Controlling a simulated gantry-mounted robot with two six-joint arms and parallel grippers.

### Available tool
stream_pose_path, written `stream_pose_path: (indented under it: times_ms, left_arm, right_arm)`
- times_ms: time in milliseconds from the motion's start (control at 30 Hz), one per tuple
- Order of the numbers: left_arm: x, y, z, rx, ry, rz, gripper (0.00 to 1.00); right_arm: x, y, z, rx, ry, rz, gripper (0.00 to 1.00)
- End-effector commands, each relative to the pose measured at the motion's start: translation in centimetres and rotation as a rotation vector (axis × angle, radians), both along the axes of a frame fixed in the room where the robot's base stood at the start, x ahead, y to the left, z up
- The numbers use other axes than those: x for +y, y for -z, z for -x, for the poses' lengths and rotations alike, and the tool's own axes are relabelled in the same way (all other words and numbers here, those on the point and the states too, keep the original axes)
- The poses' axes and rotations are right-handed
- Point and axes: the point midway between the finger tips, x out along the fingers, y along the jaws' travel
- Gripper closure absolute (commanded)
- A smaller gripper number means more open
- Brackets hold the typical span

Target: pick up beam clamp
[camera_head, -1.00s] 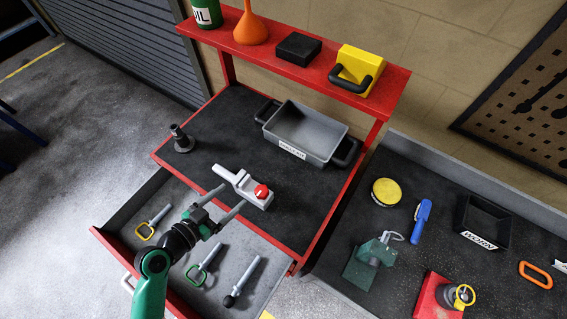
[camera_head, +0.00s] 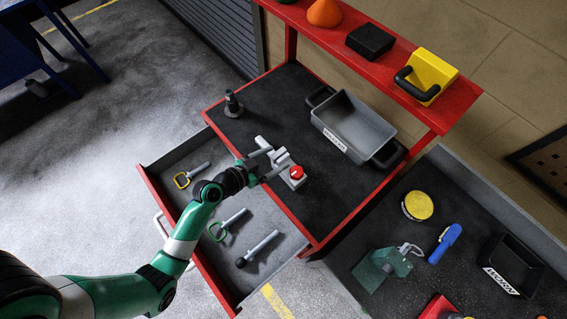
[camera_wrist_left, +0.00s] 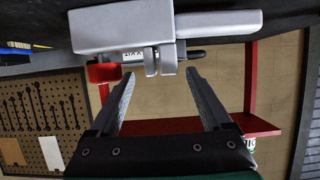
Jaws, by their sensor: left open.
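The beam clamp is a light grey metal piece with a red knob (camera_head: 285,167), lying on the black top of the red bench. In the left wrist view the clamp (camera_wrist_left: 110,32) fills the top middle, its red part at left and a bar reaching right. My left gripper (camera_head: 273,162) is open at the clamp's near side in the head view. In the left wrist view its two fingers (camera_wrist_left: 160,78) point toward the clamp with an empty gap between them. Whether the fingertips touch or straddle it is unclear. My right gripper is not in view.
A grey bin (camera_head: 355,127) with black handles stands behind the clamp, and a dark grey stepped part (camera_head: 233,105) stands to its left. The open drawer (camera_head: 180,157) below holds several handled tools. A red shelf (camera_head: 365,45) overhangs the back. A second bench at right carries other items.

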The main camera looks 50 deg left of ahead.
Motion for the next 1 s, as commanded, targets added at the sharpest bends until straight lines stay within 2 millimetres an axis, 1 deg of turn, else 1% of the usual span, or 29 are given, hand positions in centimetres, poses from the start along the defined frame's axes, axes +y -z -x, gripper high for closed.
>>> stream_pose_path:
  times_ms: [33,100,200,400,433,567,600,667,700,767,800,867,900,1000]
  left_arm:
    - [0.1,0.4,-0.9,0.000,0.002,0.001,0.18]
    - [0.1,0.8,-2.0,0.000,0.003,0.001,0.18]
    - [0.0,1.2,-2.8,-0.001,0.002,0.001,0.18]
    - [0.0,1.2,-2.9,0.000,0.001,0.000,0.18]
    - [0.0,1.2,-2.9,0.000,0.001,0.000,0.19]
    - [0.1,1.2,-2.9,0.000,0.001,0.000,0.43]
    - [0.1,1.2,-2.9,0.000,0.001,0.000,0.50]
    - [0.1,1.2,-2.9,0.000,0.001,0.000,0.61]
    - [0.1,1.2,-2.9,0.000,0.001,0.000,0.68]
    - [0.0,1.2,-2.9,0.000,0.001,0.000,0.79]
    - [0.1,1.2,-2.9,0.000,0.001,0.000,0.86]
    - [0.0,1.2,-2.9,0.000,0.001,0.000,0.97]
    - [0.0,1.2,-2.9,0.000,0.001,0.000,1.00]
    - [0.0,1.2,-2.9,0.000,0.001,0.000,1.00]
  right_arm:
    - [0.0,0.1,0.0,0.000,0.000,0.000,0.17]
    - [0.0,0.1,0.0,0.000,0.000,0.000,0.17]
    - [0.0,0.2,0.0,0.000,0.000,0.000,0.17]
    - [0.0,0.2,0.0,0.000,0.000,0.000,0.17]
    - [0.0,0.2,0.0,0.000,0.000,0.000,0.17]
    - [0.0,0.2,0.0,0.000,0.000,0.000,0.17]
    - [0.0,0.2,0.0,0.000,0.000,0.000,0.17]
    - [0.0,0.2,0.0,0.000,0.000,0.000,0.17]
    - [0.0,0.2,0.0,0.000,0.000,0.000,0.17]
    - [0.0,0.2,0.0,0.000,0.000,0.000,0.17]
    - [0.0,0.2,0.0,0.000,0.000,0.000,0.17]
    - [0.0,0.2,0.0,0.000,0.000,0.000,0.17]
    - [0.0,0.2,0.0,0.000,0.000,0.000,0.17]
    - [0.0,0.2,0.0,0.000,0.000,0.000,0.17]
